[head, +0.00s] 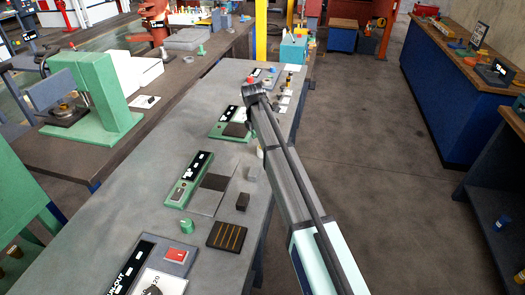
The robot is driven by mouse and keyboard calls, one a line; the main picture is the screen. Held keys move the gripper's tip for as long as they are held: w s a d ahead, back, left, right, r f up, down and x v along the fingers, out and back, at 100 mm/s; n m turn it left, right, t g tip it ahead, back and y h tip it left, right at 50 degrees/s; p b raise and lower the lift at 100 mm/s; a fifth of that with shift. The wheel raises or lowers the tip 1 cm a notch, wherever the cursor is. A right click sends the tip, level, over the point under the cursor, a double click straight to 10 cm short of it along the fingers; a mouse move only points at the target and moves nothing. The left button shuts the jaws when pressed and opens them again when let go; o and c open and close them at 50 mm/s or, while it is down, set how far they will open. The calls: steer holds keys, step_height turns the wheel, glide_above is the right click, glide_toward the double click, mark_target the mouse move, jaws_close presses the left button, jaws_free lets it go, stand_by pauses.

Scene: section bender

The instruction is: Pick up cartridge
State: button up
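I cannot tell for sure which small part is the cartridge. Candidates on the long grey bench (150,205) are a dark block (243,202) and a lighter grey block (250,173) beside a flat grey plate. My arm reaches from the lower right over the bench's right edge. My gripper (254,92) is at its far end, above the bench near a green device with a dark block (234,127). The arm hides part of the bench there. The fingers cannot be made out, and nothing is clearly held.
Nearer on the bench are a green device (190,180), a striped black pad (227,236), a green knob (187,226) and a red button panel (176,255). Small parts and a teal box (293,50) stand at the far end. The floor (360,140) right of the bench is clear.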

steer(key=shift+w+d+f+p, duration=0.15)
steer(key=shift+f+p, duration=0.25)
steer(key=shift+f, duration=0.45)
steer(key=shift+w+d+f+p, duration=0.1)
steer(key=shift+f+p, duration=0.25)
steer(key=shift+f, duration=0.55)
steer(key=shift+w+d+f+p, duration=0.15)
steer(key=shift+f+p, duration=0.25)
steer(key=shift+f, duration=0.45)
steer(key=shift+s, duration=0.1)
steer(key=c, duration=1.3)
